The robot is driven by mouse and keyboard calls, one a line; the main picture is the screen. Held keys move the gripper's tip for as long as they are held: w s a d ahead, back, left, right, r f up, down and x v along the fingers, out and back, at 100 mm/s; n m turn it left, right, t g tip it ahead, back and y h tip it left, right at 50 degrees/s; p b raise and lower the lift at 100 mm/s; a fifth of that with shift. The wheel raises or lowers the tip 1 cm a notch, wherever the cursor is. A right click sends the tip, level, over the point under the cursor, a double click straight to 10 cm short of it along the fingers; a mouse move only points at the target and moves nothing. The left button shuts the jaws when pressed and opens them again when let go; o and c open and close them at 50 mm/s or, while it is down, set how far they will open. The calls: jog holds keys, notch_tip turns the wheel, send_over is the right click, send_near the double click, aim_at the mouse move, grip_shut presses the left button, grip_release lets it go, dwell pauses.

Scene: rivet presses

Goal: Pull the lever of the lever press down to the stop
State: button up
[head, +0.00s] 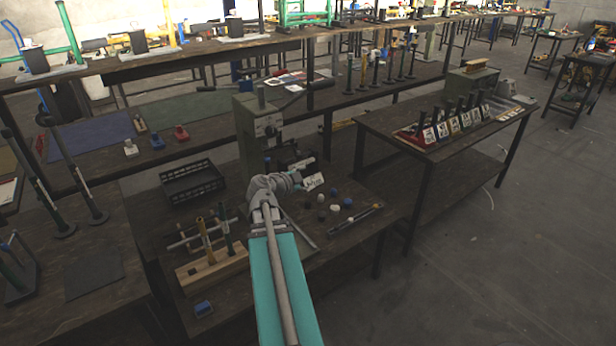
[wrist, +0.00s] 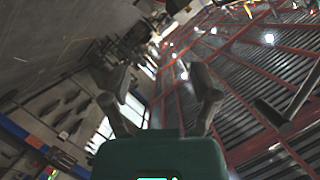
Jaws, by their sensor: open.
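The lever press (head: 250,132) is a grey-green machine standing at the back of the near bench in the head view. Its lever (head: 292,98) sticks out to the right from near its top, raised, with a dark grip. My gripper (head: 298,161) is below the lever and in front of the press, apart from the lever. In the wrist view my gripper (wrist: 160,92) has its two dark fingers spread with nothing between them. A dark bar (wrist: 285,105) at the right of that view looks like the lever, outside the fingers. Part of the press base is hidden behind my gripper.
A black crate (head: 192,184) stands left of the press. A wooden block with upright tools (head: 212,265) is at the front left. Several small knobs (head: 334,206) lie to the right.

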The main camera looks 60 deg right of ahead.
jog(key=shift+v, duration=1.35)
jog(key=shift+a+f, duration=0.1)
jog(key=w+a+f+n+t+y+p, duration=0.1)
jog(key=w+a+f+n+y+p, duration=0.1)
jog(key=w+a+n, duration=0.45)
jog(key=w+a+f+n+t+y+p, duration=0.1)
jog(key=w+a+n+y+p, duration=0.15)
jog(key=a, duration=0.75)
jog(key=w+a+f+n+t+y+p, duration=0.1)
jog(key=w+a+f+n+t+y, duration=0.15)
jog(key=w+a+n, duration=0.45)
jog(key=a+n+g+y+p, duration=0.1)
jog(key=a+n, duration=0.5)
jog(key=a, duration=0.9)
jog(key=a+r+n+y+p, duration=0.1)
jog(key=a+n+y, duration=0.5)
jog(key=a, duration=0.9)
jog(key=shift+n+g+p, duration=0.3)
jog(key=shift+g+p, duration=0.05)
jog(key=shift+p, duration=0.5)
jog(key=shift+s+r, duration=0.1)
